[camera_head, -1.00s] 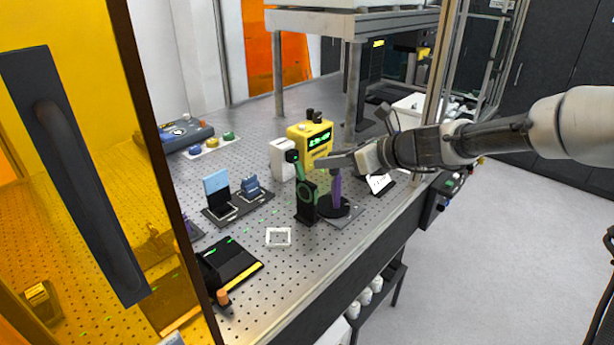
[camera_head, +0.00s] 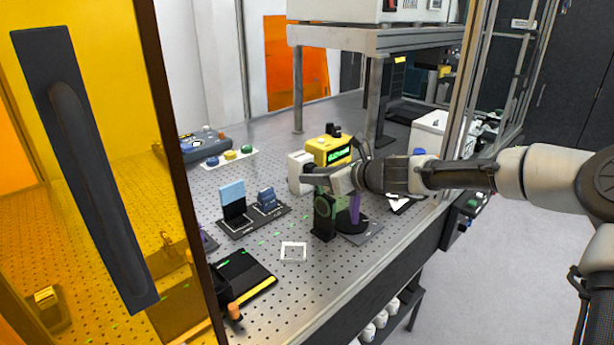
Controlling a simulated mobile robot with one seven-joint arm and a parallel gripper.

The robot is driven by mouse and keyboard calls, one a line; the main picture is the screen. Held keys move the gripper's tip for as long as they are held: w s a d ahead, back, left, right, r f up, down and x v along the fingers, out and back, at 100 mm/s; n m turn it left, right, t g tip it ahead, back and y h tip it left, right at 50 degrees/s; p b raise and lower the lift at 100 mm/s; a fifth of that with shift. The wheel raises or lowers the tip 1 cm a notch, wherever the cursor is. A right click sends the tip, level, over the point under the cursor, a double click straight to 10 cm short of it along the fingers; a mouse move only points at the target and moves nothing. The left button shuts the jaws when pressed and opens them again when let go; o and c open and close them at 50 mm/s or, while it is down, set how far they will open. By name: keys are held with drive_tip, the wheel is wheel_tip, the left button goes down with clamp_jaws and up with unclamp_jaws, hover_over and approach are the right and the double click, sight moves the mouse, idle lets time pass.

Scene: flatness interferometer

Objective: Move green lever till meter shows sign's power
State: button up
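The green lever belongs to a black upright mount with a green ring (camera_head: 323,208) on the bench. The lever itself is mostly hidden by my gripper (camera_head: 318,180), which is at the top of the mount, touching or very close. Whether its fingers are apart or closed on the lever cannot be told. The yellow meter (camera_head: 331,146) stands behind, with a lit green display (camera_head: 338,156) too small to read. A white sign (camera_head: 401,204) on the right is partly hidden by my arm, and its text is not legible.
A purple post (camera_head: 355,210) stands just right of the mount. A white square frame (camera_head: 293,251) and a black pad (camera_head: 243,278) lie in front. Blue optics (camera_head: 232,194) stand left. An orange door panel (camera_head: 90,130) bounds the left side; a metal upright (camera_head: 466,80) stands right.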

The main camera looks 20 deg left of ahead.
drive_tip(key=x, duration=0.3)
drive_tip(key=shift+w+a+f, duration=0.15)
drive_tip(key=shift+a+f, duration=0.05)
drive_tip(key=shift+a, duration=0.1)
clamp_jaws()
